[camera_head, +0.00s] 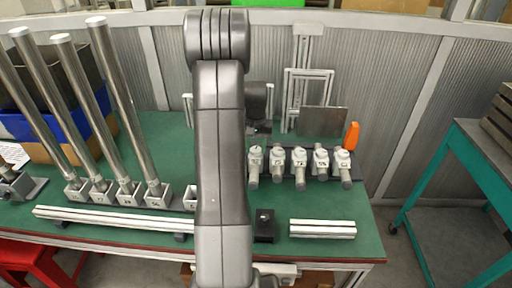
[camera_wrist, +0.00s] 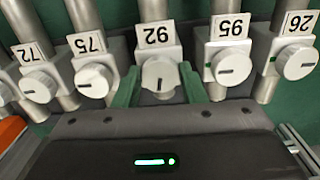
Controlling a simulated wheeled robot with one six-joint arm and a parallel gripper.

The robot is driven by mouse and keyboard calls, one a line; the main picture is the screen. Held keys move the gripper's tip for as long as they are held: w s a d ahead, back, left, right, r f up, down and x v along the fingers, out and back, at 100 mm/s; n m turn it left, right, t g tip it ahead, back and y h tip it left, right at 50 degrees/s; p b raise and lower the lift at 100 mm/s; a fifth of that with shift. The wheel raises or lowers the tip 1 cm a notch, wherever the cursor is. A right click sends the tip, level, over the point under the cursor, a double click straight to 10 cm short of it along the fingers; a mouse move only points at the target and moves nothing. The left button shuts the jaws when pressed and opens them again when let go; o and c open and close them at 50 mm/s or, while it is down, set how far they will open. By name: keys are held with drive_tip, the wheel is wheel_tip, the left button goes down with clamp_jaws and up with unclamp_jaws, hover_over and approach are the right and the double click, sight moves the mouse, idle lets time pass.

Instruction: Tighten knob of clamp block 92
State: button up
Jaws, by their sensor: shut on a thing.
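Clamp block 92 (camera_wrist: 158,39) is in the middle of the wrist view, a pale block on a metal rod. Its round white knob (camera_wrist: 160,76) faces the camera, with its dark line near vertical. My gripper (camera_wrist: 160,91) is shut on this knob, one green finger on each side. In the head view my own arm hides part of the row, the labels are too small to read surely, and the fingertips are not clear.
Block 75 (camera_wrist: 89,42) and block 72 (camera_wrist: 30,54) stand to the left, block 95 (camera_wrist: 228,27) and block 26 (camera_wrist: 298,24) close to the right. An orange object (camera_head: 352,136) stands near the row. Tall rods (camera_head: 128,110) rise on the left of the green table (camera_head: 150,125).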

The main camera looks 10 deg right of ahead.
sight(255, 149)
drive_tip(key=m, duration=0.4)
drive_tip(key=shift+w+r+m, duration=0.1)
drive_tip(key=shift+m, duration=0.2)
drive_tip(key=m, duration=0.3)
drive_tip(key=shift+a+m, duration=0.1)
drive_tip(key=shift+m, duration=0.2)
drive_tip(key=m, duration=0.3)
drive_tip(key=shift+w+m, duration=0.1)
drive_tip(key=shift+m, duration=1.9)
drive_tip(key=shift+w, duration=0.1)
drive_tip(key=o, duration=1)
drive_tip(key=shift+r, duration=0.1)
wheel_tip(255, 149, up, 14)
drive_tip(key=shift+f, duration=0.2)
